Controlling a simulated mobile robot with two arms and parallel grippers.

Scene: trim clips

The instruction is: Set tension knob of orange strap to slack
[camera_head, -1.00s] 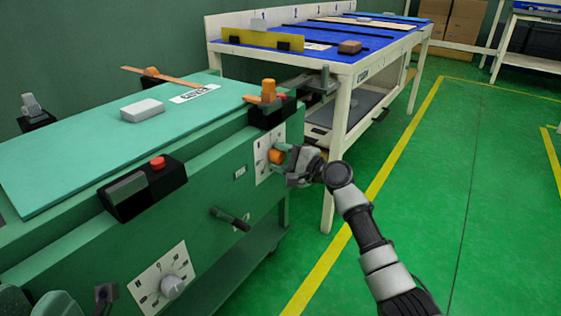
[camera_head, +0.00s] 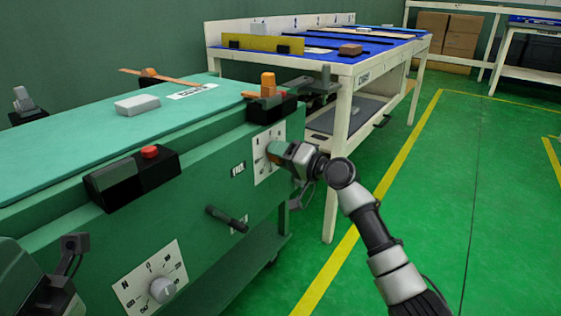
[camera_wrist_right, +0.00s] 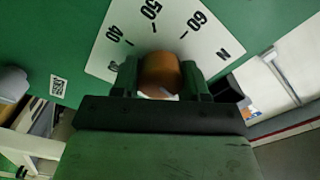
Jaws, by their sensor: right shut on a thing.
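The orange knob (camera_wrist_right: 160,75) sits on a white dial plate (camera_head: 265,150) on the green bench's front. My right gripper (camera_head: 277,149) is shut on it, with a finger on each side in the right wrist view (camera_wrist_right: 160,82). The fingers hide most of the knob in the head view. The dial numbers 40, 50 and 60 and an N show in the wrist view; the knob's pointer is not clear. An orange strap (camera_head: 158,77) lies at the bench top's back edge.
A grey-knobbed dial (camera_head: 162,289) and a dark lever (camera_head: 227,218) are on the bench front. A black box with a red button (camera_head: 149,152) and an orange buckle (camera_head: 268,85) are along the top edge. A blue-topped table (camera_head: 340,57) stands behind; green floor is clear at right.

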